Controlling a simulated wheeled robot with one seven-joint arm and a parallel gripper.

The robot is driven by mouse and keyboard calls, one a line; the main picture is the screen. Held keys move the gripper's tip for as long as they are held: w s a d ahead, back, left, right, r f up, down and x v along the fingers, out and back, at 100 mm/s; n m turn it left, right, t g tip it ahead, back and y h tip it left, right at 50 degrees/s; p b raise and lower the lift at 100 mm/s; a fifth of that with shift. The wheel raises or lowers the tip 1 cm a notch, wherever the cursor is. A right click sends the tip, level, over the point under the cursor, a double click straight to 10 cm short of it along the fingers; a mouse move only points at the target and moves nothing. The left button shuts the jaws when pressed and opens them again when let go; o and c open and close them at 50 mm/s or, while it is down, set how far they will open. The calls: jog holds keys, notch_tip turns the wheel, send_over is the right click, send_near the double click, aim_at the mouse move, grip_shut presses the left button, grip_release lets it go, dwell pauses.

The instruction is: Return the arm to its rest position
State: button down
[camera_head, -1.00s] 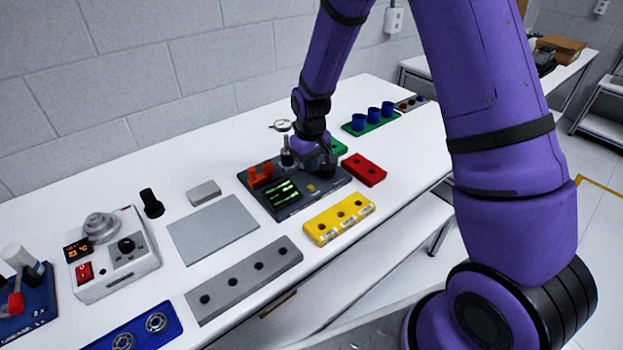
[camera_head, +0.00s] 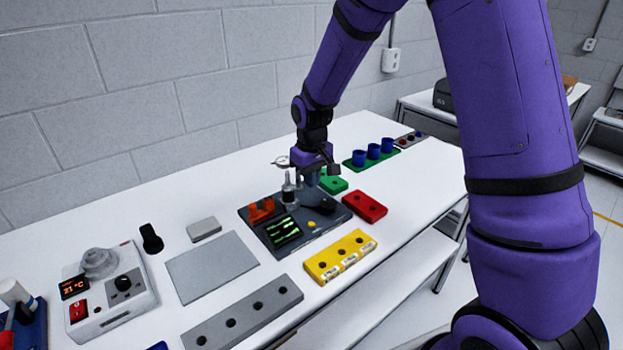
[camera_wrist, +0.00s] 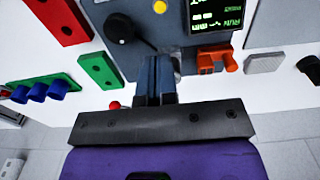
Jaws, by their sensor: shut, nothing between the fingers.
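My purple arm reaches over the white table from the right in the head view. My gripper (camera_head: 313,178) hangs just above the back right part of the dark test station (camera_head: 290,236), beside its dial gauge post. In the wrist view my gripper (camera_wrist: 155,80) shows its two fingers together, shut and empty, over the station's edge (camera_wrist: 140,62). The station carries a green-lit screen (camera_head: 281,231), an orange clamp-like part (camera_head: 261,209), a yellow button (camera_head: 311,224) and a black knob (camera_wrist: 119,27). The fingertips are partly hidden in the head view.
A red block (camera_head: 365,206), a green block (camera_head: 333,181) and a yellow block (camera_head: 340,256) lie close around the station. Blue cups (camera_head: 373,151) stand on a green base farther back. A heater box (camera_head: 108,286) stands at the left. A grey wall rises behind the table.

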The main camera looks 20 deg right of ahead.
jog(key=shift+r, duration=0.1)
jog(key=s+d+r+m+t, duration=0.1)
jog(key=s+d+r, duration=0.1)
jog(key=s+r, duration=0.55)
jog(key=s+d+r+m+t, duration=0.15)
jog(key=s+r, duration=0.35)
jog(key=r, duration=0.6)
jog(key=s+d+r+t, duration=0.1)
jog(key=s+r, duration=0.2)
jog(key=s, duration=0.6)
jog(key=s+d+r+m+t, duration=0.1)
jog(key=s+d+r, duration=0.1)
jog(key=s, duration=0.7)
jog(key=shift+d+r, duration=0.3)
jog(key=shift+r, duration=0.4)
jog(key=shift+t, duration=0.25)
